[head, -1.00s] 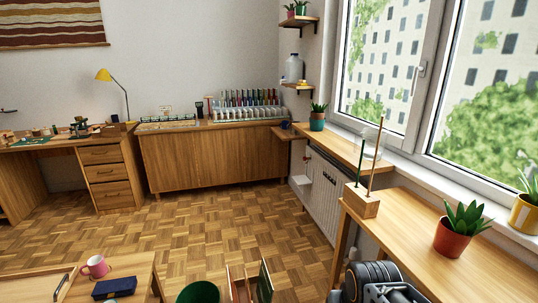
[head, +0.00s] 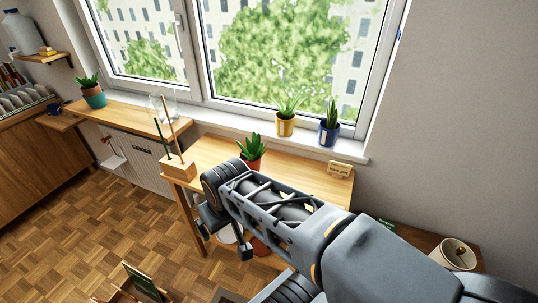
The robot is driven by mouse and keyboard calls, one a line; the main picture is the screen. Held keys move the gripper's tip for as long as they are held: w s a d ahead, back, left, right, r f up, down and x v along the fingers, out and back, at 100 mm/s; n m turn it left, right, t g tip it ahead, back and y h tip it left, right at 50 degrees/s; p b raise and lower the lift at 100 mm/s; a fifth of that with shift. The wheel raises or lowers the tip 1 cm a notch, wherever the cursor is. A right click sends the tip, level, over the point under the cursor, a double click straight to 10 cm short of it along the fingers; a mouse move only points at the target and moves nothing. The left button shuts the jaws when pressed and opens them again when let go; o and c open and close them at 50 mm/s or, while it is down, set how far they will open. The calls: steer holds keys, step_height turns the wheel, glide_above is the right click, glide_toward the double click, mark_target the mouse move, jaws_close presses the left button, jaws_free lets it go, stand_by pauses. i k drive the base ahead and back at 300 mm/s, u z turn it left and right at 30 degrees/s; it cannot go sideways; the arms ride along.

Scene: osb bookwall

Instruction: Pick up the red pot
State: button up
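The red pot (head: 252,166) holds a green succulent and stands upright on the light wooden table under the window. My arm reaches in from the lower right and hides the pot's lower part. My gripper (head: 242,248) hangs at the arm's far end, below and left of the pot in the picture, apart from it. Its fingers are small and dark, so I cannot tell whether they are open or shut. I see nothing clearly held.
A wooden block with sticks (head: 178,169) stands at the table's left end, and a small sign (head: 340,169) at its right. A yellow pot (head: 286,126) and a blue pot (head: 329,134) stand on the sill behind. Parquet floor (head: 90,225) is open at left.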

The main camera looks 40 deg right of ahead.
mark_target(251, 156)
steer(key=u, duration=0.85)
steer(key=i, duration=0.75)
steer(key=z, duration=1.95)
